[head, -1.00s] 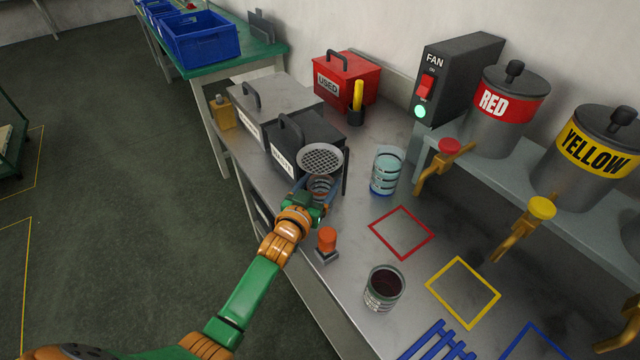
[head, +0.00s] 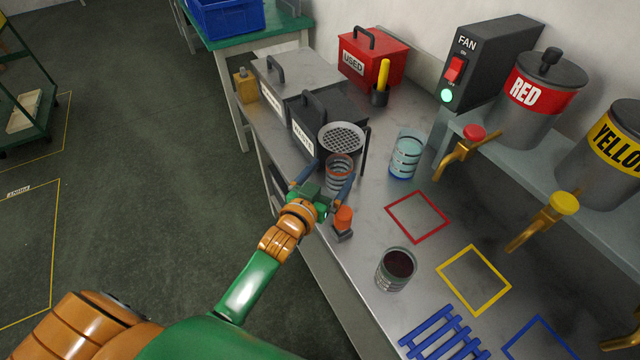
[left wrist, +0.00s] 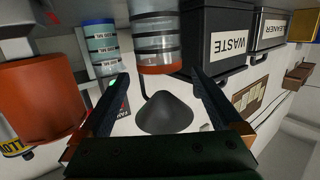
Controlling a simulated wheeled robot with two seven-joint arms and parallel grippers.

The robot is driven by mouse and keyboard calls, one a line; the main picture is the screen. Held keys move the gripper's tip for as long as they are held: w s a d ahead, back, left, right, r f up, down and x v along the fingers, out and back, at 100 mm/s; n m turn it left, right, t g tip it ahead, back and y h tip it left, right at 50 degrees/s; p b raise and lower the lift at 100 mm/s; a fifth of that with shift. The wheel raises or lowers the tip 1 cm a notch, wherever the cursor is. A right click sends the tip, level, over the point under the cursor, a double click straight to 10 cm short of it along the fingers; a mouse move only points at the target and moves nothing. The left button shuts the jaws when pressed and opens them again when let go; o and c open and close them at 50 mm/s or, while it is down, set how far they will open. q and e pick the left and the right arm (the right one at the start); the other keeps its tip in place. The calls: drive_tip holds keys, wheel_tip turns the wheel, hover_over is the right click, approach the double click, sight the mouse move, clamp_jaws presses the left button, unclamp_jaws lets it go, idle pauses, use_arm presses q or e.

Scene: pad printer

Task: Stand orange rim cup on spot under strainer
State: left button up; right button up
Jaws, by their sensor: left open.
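The orange rim cup (head: 340,172) is clear with dark bands and stands upright on the bench, beneath the round mesh strainer (head: 342,138). In the left wrist view, which is upside down, the cup's orange rim (left wrist: 160,69) faces the dark strainer cone (left wrist: 168,114), with the cup seemingly below it. My left gripper (head: 330,176) is open, with its fingers apart on either side of the cup's near side. In the left wrist view the open fingers (left wrist: 160,76) show clear gaps to the cup. The exact spot under the cup is hidden. My right gripper is out of view.
A cup of dark liquid (head: 396,268) and an orange-topped object (head: 343,222) are nearer. The waste box (head: 318,122) is behind left. Red (head: 417,216) and yellow squares (head: 474,279) are empty.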

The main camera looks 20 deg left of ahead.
use_arm(q)
drive_tip(key=s+r, duration=0.1)
drive_tip(key=s, duration=0.6)
drive_tip(key=shift+a, duration=0.3)
